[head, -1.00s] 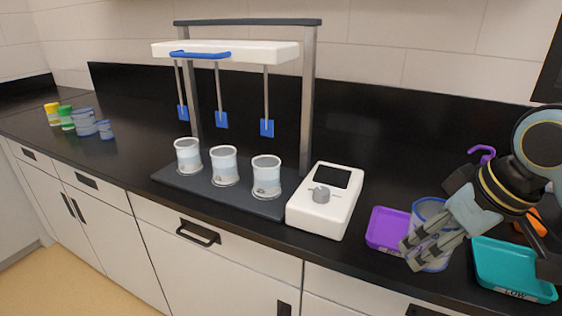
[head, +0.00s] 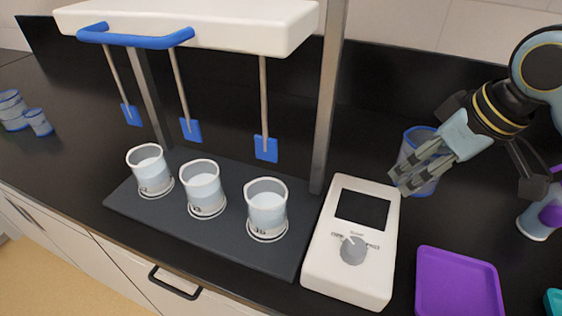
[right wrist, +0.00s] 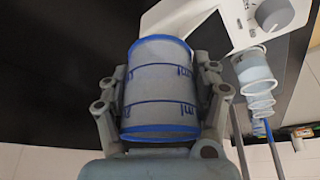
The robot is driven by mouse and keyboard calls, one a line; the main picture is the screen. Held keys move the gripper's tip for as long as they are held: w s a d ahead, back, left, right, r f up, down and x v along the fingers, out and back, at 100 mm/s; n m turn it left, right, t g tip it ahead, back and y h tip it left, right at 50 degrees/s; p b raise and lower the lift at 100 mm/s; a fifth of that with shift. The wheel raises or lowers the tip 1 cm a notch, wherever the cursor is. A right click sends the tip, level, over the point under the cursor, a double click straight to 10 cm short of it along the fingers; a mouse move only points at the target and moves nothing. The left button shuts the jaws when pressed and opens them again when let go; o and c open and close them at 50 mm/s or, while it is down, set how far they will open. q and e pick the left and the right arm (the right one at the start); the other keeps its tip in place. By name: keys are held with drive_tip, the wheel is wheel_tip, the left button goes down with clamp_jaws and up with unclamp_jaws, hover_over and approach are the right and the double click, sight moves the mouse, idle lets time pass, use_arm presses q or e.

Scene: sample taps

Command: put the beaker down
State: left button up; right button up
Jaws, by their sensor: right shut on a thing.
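A clear beaker with blue rims (head: 421,150) is in my right gripper (head: 408,180) in the head view, behind and right of the white control box. In the right wrist view the beaker (right wrist: 160,88) fills the space between the fingers of my right gripper (right wrist: 162,95), with blue markings on its side. The fingers close on both sides of it. In the head view I cannot tell whether its base touches the black counter (head: 375,155). My left gripper is not in view.
The white control box (head: 352,275) with a knob stands beside a dark base (head: 180,228) holding several beakers (head: 203,188) under hanging blue paddles (head: 190,130). A purple tray (head: 458,285) lies in front right. Another container (head: 537,222) stands at the right edge.

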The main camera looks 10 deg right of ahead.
drive_tip(key=w+a+p, duration=0.2)
drive_tip(key=w+a, duration=0.2)
drive_tip(key=w, duration=0.6)
hover_over(330, 169)
drive_tip(key=s, duration=0.1)
drive_tip(key=f, duration=0.4)
drive_tip(key=f+p, duration=0.1)
drive_tip(key=f, duration=0.2)
drive_tip(key=shift+s+d+f, duration=0.1)
drive_tip(key=shift+s+d, duration=0.05)
drive_tip(key=shift+d, duration=0.15)
drive_tip(key=shift+f, duration=0.4)
wheel_tip(330, 169, down, 3)
drive_tip(key=shift+f, duration=0.35)
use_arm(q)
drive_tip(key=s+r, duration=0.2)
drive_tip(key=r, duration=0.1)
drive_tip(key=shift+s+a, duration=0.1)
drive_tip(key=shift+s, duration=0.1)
use_arm(e)
drive_tip(key=o, duration=0.8)
drive_tip(key=shift+f, duration=0.1)
